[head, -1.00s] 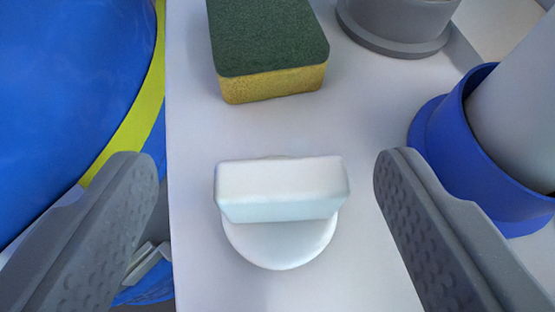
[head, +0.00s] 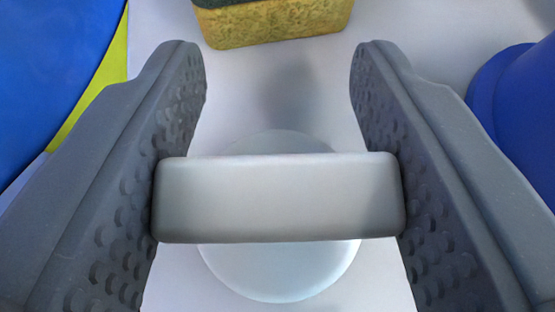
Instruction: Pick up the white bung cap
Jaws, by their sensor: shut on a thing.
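The white bung cap (head: 279,198) is in the middle of the head view, with a bar-shaped grip on top of a round disc. My gripper (head: 280,130) is shut on the two ends of the bar, one grey dimpled finger on each side. The disc shows below and behind the bar. Whether the disc touches the white surface (head: 240,95) under it, I cannot tell.
A yellow and green sponge (head: 275,22) lies just beyond the fingertips. A blue cup-like part (head: 515,110) stands at the right. A large blue rounded body (head: 50,60) with a yellow band (head: 95,85) is at the left, past the surface's edge.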

